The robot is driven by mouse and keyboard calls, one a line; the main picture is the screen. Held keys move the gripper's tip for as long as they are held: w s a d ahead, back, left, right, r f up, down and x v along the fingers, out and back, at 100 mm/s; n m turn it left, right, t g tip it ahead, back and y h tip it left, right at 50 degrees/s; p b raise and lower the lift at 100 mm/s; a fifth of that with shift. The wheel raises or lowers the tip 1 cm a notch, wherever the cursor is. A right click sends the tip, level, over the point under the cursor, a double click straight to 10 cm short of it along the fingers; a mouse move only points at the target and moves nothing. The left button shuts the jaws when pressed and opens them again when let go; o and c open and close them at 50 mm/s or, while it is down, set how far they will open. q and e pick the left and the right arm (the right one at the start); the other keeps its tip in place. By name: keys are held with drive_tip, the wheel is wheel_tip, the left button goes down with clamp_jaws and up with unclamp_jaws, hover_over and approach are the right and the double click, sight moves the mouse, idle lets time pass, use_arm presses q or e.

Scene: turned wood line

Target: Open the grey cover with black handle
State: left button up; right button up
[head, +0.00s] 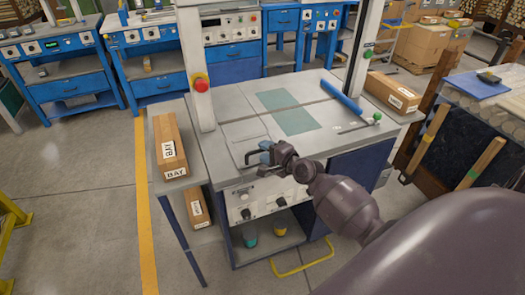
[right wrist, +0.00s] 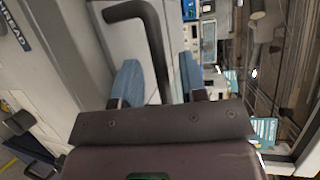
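The grey cover (head: 245,148) lies as a flat panel in the front left part of the workstation top and looks closed. Its black handle (right wrist: 152,40) is a bent bar in the right wrist view; in the head view the gripper largely hides it. My right gripper (head: 262,154) is at the cover, over the front edge of the workstation. In the right wrist view its two blue fingers (right wrist: 160,82) stand apart, one on each side of the handle bar, with gaps visible. My left gripper is out of view.
Cardboard boxes lie on side shelves at left (head: 168,145) and right (head: 393,91).

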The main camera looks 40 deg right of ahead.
drive_tip(key=shift+w+a+f, duration=0.1)
drive_tip(key=shift+w+f, duration=0.05)
drive_tip(key=shift+w, duration=0.55)
clamp_jaws()
